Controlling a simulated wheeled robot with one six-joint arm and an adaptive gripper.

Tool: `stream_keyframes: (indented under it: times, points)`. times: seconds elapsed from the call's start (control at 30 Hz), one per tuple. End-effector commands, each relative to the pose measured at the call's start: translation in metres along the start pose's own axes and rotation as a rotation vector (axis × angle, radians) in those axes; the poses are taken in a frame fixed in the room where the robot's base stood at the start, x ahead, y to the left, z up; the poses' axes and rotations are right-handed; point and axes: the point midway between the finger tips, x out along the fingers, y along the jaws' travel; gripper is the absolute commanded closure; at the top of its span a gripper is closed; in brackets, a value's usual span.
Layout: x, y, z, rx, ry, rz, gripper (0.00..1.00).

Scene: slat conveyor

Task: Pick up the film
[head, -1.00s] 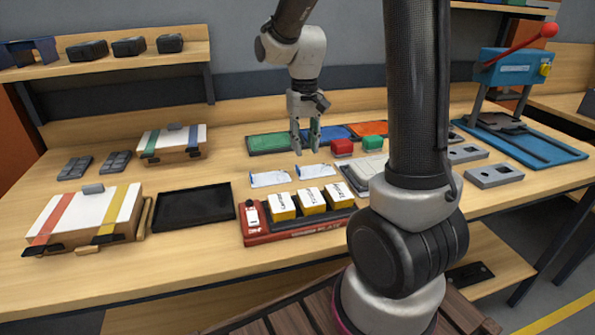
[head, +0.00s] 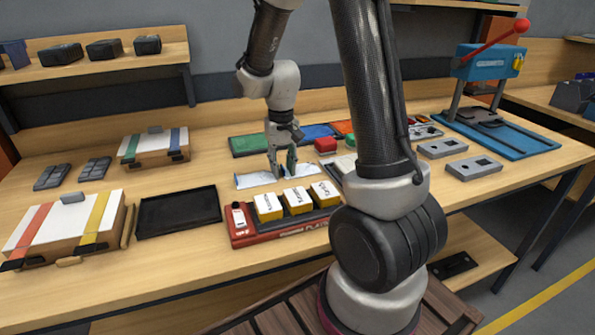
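Two thin pale blue-white film sheets lie on the bench behind the red tray. The left film (head: 252,180) is mostly in view, and the right film (head: 306,169) shows beside my fingers. My gripper (head: 283,173) points down with its fingers apart, low over the gap between the two sheets. It partly covers the facing ends of the films. I cannot tell whether the fingertips touch a film or the bench. I see nothing held between the fingers.
A red tray (head: 240,240) with several yellow-and-white boxes stands in front of the films. A black tray (head: 178,212) is to its left. Green (head: 248,146) and blue mats and a red block (head: 326,145) lie behind. My arm hides part of the bench at right.

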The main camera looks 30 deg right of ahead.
Motion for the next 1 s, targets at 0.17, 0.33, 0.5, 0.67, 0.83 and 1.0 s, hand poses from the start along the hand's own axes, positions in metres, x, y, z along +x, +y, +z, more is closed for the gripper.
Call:
stream_keyframes:
  times: [0.17,0.33,0.5,0.67,0.83,1.0]
  points:
    - [0.000,0.000,0.000,0.000,0.000,0.000,0.80]
    - [-0.001,0.000,0.000,0.000,0.000,0.000,1.00]
    - [-0.001,0.000,0.000,0.000,0.000,0.000,1.00]
    - [-0.002,0.000,0.000,0.000,0.000,0.000,1.00]
    - [-0.024,0.000,-0.001,0.000,0.005,-0.001,1.00]
    - [-0.061,0.000,-0.001,0.000,0.005,-0.001,1.00]
